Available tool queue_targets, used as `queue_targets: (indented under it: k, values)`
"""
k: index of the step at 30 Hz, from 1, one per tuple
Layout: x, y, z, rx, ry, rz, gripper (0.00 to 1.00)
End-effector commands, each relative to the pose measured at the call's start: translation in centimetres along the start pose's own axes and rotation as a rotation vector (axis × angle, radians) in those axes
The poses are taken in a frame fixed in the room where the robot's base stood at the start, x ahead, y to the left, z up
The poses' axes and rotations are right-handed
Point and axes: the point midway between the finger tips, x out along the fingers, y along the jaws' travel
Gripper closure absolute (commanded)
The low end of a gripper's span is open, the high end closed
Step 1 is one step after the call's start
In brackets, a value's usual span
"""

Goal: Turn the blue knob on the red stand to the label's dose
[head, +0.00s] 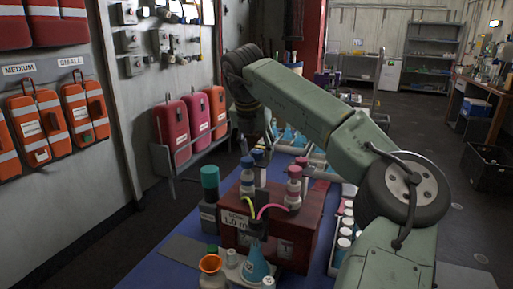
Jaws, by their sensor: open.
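The red stand (310,226) is a box on the blue-covered bench, with a white label (235,221) on its front that reads 1.0 m, the rest too small or cut off. On its top are blue-capped parts (247,162) at the back left, one of which seems to be the blue knob; its setting is too small to read. A white bottle with pinkish-red bands (293,187) stands on its right. My gripper (256,142) hangs from the arm, pointing down just above and behind the blue caps. It is open, with its fingers small and dark; contact cannot be told.
A dark teal-capped bottle (209,190) stands left of the stand. A blue flask (256,264) and an orange-topped bottle (211,266) stand in front. White-lidded jars (343,243) line the right side.

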Motion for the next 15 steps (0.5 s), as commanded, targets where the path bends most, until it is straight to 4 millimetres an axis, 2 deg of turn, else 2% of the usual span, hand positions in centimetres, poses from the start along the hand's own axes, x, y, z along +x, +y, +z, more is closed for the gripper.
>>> queue_targets:
  k: [5, 15]
  values:
    - [-1.7, 0.0, 0.1, 0.000, -0.004, -0.001, 0.54]
    - [-8.7, 0.1, 0.1, 0.001, -0.003, 0.001, 0.54]
